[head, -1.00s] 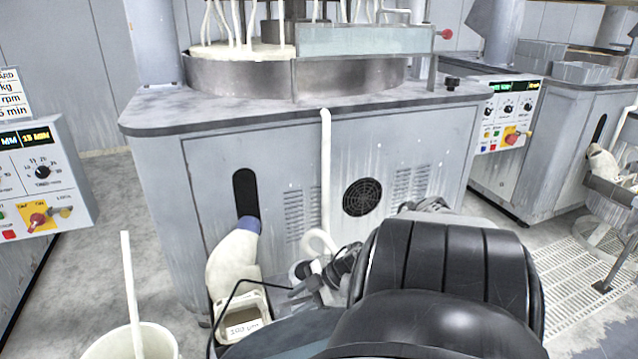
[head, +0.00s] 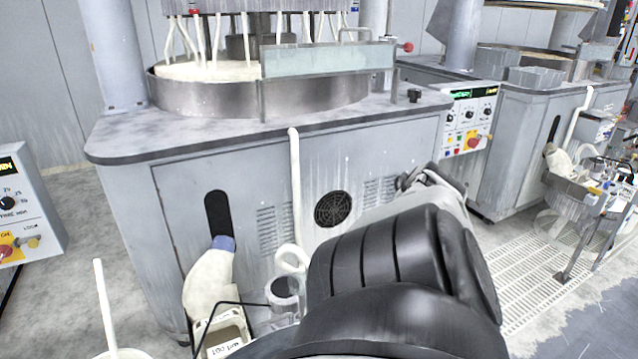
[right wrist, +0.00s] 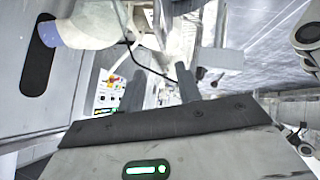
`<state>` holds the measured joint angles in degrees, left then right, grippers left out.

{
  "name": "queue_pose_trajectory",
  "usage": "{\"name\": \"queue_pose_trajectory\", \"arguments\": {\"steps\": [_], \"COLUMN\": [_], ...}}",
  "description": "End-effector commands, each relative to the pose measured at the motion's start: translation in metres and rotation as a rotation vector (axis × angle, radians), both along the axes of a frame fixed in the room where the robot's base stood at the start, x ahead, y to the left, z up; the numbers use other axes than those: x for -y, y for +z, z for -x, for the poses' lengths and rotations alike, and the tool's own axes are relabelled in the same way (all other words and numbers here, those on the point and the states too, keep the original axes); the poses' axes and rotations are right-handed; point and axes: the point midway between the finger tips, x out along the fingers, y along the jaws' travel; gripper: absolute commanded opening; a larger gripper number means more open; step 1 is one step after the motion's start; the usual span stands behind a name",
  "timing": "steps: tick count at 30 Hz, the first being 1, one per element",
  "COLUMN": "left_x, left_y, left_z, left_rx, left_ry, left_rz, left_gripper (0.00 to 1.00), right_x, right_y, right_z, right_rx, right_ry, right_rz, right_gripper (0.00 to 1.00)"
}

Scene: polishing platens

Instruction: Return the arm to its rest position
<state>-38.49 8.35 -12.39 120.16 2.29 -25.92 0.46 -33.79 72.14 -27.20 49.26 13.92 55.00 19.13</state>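My right arm (head: 390,255), with black ribbed covers, comes up from the bottom of the head view in front of the grey polishing machine (head: 165,200). Its gripper is hidden behind the arm there. In the right wrist view my right gripper (right wrist: 159,74) shows two dark fingers standing apart, with nothing visible held between them. A cream filter sock (head: 207,283) with a blue band hangs from the machine's dark slot; its pale sleeve also shows in the right wrist view (right wrist: 92,25), beyond the fingers. My left gripper is not in view.
A labelled white container (head: 222,335) stands under the sock, with a small grey cylinder (head: 285,288) beside it. A white bucket (head: 122,354) is at the lower left.

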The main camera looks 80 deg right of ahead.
Motion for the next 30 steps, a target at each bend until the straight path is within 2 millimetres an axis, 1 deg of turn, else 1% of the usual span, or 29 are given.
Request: {"name": "queue_pose_trajectory", "arguments": {"steps": [13,15,17,20,21,23,24,25,26,27,29,30], "left_x": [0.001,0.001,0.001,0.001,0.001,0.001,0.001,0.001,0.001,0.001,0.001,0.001], "left_y": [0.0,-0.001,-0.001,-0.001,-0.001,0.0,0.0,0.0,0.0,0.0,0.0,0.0], "left_z": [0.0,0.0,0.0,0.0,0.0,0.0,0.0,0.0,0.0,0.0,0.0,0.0], "left_rx": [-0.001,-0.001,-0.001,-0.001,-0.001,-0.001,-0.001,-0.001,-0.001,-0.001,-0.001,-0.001], "left_ry": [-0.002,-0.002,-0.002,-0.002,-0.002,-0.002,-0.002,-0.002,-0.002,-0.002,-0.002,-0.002], "left_rz": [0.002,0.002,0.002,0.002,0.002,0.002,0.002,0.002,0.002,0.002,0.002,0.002], "left_gripper": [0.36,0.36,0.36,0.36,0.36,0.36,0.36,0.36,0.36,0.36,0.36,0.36], "right_x": [-0.001,-0.005,-0.016,-0.053,-0.076,-0.115,-0.143,-0.165,-0.187,-0.215,-0.255,-0.28], "right_y": [-0.001,-0.006,-0.017,-0.049,-0.065,-0.087,-0.099,-0.106,-0.111,-0.114,-0.113,-0.109], "right_z": [0.0,0.0,0.0,-0.002,-0.004,-0.008,-0.012,-0.016,-0.02,-0.026,-0.035,-0.041], "right_rx": [0.0,-0.003,-0.01,-0.033,-0.047,-0.073,-0.092,-0.109,-0.124,-0.146,-0.178,-0.2], "right_ry": [-0.001,-0.007,-0.022,-0.07,-0.096,-0.139,-0.167,-0.189,-0.211,-0.237,-0.274,-0.301], "right_rz": [-0.001,-0.005,-0.012,-0.028,-0.035,-0.047,-0.051,-0.055,-0.057,-0.059,-0.059,-0.061], "right_gripper": [0.34,0.34,0.34,0.34,0.34,0.34,0.34,0.34,0.34,0.34,0.34,0.34]}}
